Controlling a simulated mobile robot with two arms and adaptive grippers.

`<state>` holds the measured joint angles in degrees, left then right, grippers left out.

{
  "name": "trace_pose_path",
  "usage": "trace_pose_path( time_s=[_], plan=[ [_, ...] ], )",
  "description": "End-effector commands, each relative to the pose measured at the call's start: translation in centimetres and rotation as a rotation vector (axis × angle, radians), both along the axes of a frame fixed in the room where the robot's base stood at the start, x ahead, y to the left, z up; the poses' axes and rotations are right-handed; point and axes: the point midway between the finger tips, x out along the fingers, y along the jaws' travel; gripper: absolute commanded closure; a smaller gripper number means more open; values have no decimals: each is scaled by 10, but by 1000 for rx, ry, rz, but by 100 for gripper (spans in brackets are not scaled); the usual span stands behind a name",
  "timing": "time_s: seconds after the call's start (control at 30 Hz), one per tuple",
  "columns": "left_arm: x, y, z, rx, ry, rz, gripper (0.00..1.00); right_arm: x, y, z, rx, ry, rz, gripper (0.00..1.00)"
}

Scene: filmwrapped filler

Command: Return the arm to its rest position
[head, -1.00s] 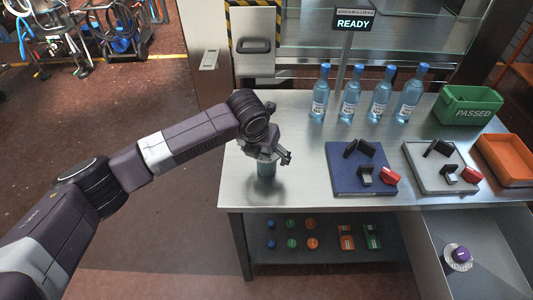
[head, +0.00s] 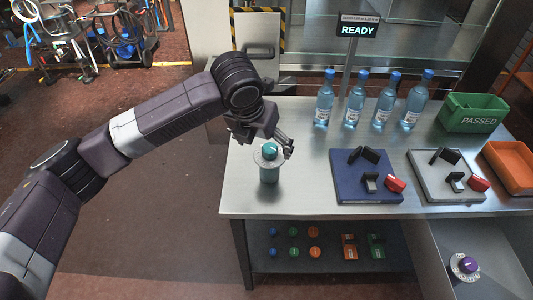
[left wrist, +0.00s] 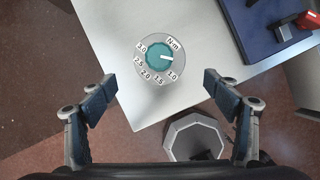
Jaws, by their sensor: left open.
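My left gripper (head: 284,146) is open and empty, raised above and just behind a teal torque dial tool (head: 269,172) that stands upright near the table's left front corner. In the left wrist view the gripper (left wrist: 160,96) has its fingers wide apart. The dial (left wrist: 160,56) lies beyond the fingertips, with N·m numbers on a pale ring around a teal knob. Nothing touches it there. My right gripper is not in view.
On the metal table (head: 300,194) are a blue tray (head: 347,190), a grey tray (head: 425,178), several blue-capped bottles (head: 353,106), a green PASSED bin (head: 470,112) and an orange bin (head: 510,166). An open drawer (head: 497,274) holds a purple-knobbed dial (head: 465,266).

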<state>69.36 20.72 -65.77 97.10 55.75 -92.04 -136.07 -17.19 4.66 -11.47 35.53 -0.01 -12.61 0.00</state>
Motion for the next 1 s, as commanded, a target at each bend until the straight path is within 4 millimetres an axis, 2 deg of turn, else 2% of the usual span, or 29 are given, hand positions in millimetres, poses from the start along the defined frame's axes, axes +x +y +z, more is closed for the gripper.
trace_pose_path(
  time_s=[0.2, 0.67, 0.77, 0.87, 1.0],
  plan=[
    [-5, 2, 12, 0, 0, -1, 19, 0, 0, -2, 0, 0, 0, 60],
    [-5, 2, 11, -3, 2, 3, 19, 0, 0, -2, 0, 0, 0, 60],
    [-12, -4, 2, -34, 17, 37, 19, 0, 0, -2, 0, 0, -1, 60],
    [-27, -16, -16, -118, 55, 133, 19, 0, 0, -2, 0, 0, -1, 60],
    [-57, -35, -45, -298, 145, 374, 19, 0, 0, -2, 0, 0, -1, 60]
  ],
)
